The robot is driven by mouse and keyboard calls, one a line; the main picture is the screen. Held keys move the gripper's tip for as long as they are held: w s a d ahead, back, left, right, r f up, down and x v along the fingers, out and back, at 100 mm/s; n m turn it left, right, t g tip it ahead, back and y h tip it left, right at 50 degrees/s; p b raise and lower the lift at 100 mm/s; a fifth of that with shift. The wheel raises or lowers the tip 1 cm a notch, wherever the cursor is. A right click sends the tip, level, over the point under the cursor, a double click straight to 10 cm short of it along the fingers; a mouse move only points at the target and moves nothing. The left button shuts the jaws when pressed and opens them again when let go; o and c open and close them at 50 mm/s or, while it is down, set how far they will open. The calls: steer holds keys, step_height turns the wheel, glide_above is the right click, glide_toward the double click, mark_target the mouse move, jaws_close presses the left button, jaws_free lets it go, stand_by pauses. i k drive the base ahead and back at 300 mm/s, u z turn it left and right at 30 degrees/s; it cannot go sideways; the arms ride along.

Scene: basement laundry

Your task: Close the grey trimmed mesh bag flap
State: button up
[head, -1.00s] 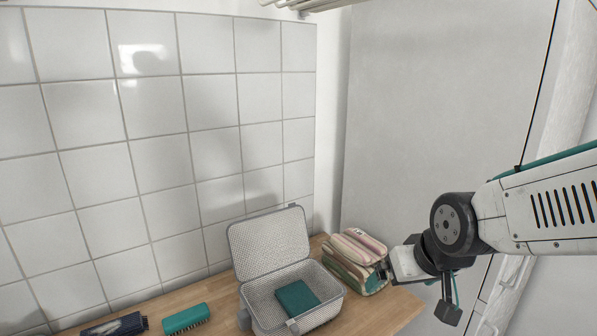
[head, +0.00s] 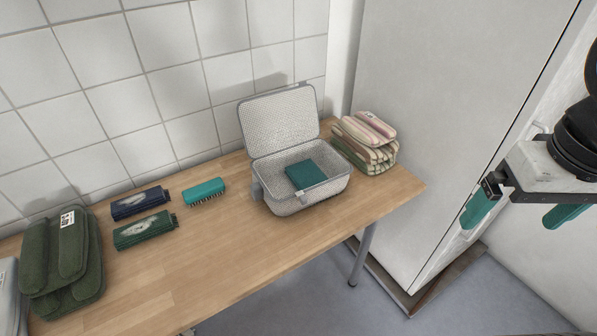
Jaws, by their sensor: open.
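The grey trimmed mesh bag (head: 292,204) stands on the wooden table, towards its right end. Its flap (head: 281,122) is open and stands up, leaning slightly back towards the tiled wall. A dark teal folded item (head: 305,174) lies inside the bag. A small light tab shows on the bag's front rim. My gripper (head: 522,212) is at the right edge of the head view, well to the right of the bag and away from it. Its teal-tipped fingers are wide apart with nothing between them.
Striped folded towels (head: 366,143) are stacked close to the bag's right. The table (head: 240,255) is clear in front of the bag. A tall grey panel (head: 440,120) stands right.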

mark_target(272, 122)
steer(key=u, duration=0.5)
steer(key=i, duration=0.75)
steer(key=u, duration=0.3)
